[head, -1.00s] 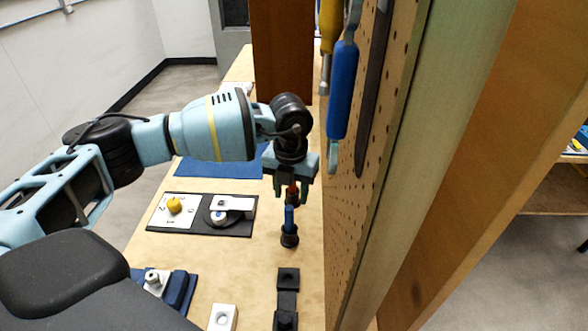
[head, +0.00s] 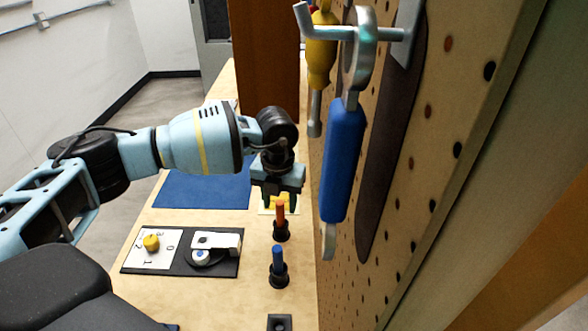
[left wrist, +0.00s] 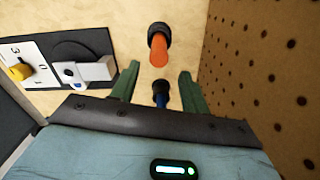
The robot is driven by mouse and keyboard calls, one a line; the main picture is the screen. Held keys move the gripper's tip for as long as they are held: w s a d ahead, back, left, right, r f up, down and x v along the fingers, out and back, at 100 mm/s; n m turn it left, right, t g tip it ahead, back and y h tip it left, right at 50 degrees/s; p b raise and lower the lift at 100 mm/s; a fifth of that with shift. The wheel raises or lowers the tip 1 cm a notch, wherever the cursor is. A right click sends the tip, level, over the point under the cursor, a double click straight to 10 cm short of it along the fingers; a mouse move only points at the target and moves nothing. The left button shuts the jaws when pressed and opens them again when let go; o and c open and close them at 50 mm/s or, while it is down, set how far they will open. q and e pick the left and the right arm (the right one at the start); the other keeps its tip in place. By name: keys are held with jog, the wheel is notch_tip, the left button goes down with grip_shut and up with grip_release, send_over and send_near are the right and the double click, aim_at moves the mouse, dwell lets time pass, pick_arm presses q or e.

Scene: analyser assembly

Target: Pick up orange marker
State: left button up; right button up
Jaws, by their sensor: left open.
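The orange marker (head: 281,212) stands upright in a small black holder (head: 281,233) on the wooden bench, beside the pegboard. My left gripper (head: 280,198) is open and empty, pointing down near the top of the orange marker in the head view. In the left wrist view the orange marker (left wrist: 158,52) shows just beyond the fingertips (left wrist: 158,73), roughly centred between them and apart from both. A blue marker (head: 277,260) stands in its own black holder closer to me. It shows between the fingers in the left wrist view (left wrist: 161,98). My right gripper is out of view.
The pegboard (head: 420,170) rises close to the right, with a blue-handled wrench (head: 343,160) and a yellow-handled tool (head: 320,65) hanging on it. A black panel with a yellow knob (head: 151,242) lies left of the markers. A blue mat (head: 203,190) lies farther back.

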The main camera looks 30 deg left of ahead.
aim_at(281, 219)
pick_arm(q)
jog(key=shift+a+f, duration=0.15)
jog(key=shift+f, duration=1.45)
jog(key=shift+a+f, duration=0.1)
jog(key=shift+f, duration=1.5)
grip_shut()
